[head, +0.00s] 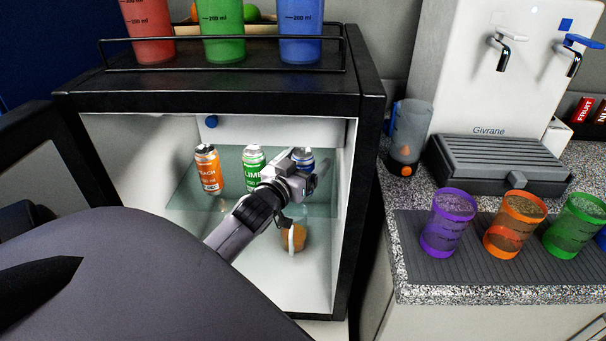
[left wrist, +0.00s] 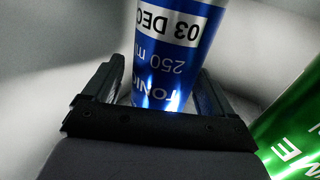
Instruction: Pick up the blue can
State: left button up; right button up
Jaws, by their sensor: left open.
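The blue can (head: 304,155) stands on the glass shelf (head: 228,180) inside the small open fridge, at the right of a row of cans. My left gripper (head: 301,168) is in front of it and covers most of it in the head view. In the left wrist view the blue can (left wrist: 175,55) stands between the two open fingers (left wrist: 162,90), with one finger on each side. I cannot tell whether the fingers touch it. My right gripper is not in view.
An orange can (head: 208,172) is farther left. The fridge's right wall (head: 345,190) is close. An orange-brown item (head: 296,238) sits below the shelf.

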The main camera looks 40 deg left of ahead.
pick_arm(q)
jog(key=shift+w+a, duration=0.1)
jog(key=shift+w, duration=0.35)
jog(key=c, duration=1.3)
jog(key=shift+o, duration=0.2)
jog(key=shift+r, duration=0.1)
